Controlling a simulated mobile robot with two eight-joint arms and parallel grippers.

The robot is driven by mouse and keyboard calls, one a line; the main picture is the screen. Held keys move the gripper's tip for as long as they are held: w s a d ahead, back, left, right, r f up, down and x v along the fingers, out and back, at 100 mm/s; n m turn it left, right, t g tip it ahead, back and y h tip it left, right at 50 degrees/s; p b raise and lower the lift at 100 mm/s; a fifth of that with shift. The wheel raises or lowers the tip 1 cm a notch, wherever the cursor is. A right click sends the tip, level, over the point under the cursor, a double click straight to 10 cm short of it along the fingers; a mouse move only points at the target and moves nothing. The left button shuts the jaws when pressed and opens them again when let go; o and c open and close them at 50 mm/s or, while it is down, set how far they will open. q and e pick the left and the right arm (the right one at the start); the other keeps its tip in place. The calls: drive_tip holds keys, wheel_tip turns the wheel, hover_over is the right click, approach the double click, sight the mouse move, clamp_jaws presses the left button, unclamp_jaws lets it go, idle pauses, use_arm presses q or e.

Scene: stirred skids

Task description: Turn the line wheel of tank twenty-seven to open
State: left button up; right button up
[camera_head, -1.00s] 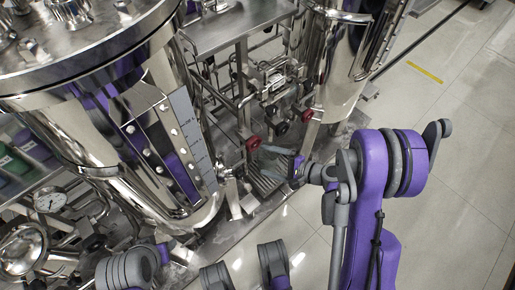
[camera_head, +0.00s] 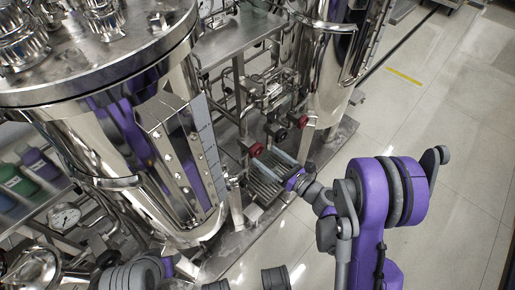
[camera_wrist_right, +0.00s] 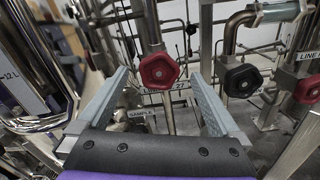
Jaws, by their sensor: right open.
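A red hand wheel (camera_wrist_right: 159,70) is centred in the right wrist view, on a vertical steel pipe. A small label (camera_wrist_right: 167,88) below it ends in 27; its start is hard to read. The same wheel appears in the head view (camera_head: 256,149). My right gripper (camera_wrist_right: 158,74) is open and empty, its grey fingers framing the wheel left and right in the picture. No contact shows. In the head view my right gripper (camera_head: 268,168) points up-left at the wheel from the lower right. My left gripper is not in view.
A black wheel (camera_wrist_right: 242,80) and a second red wheel (camera_wrist_right: 307,90) by a LINE label stand to the right. A SAMPLE label (camera_wrist_right: 140,115) hangs low. A large steel tank (camera_head: 110,150) fills the left; another tank (camera_head: 325,70) stands behind. Floor (camera_head: 440,180) is clear at right.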

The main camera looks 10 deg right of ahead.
sight(259, 151)
drive_tip(key=x, duration=0.5)
drive_tip(key=c, duration=1.3)
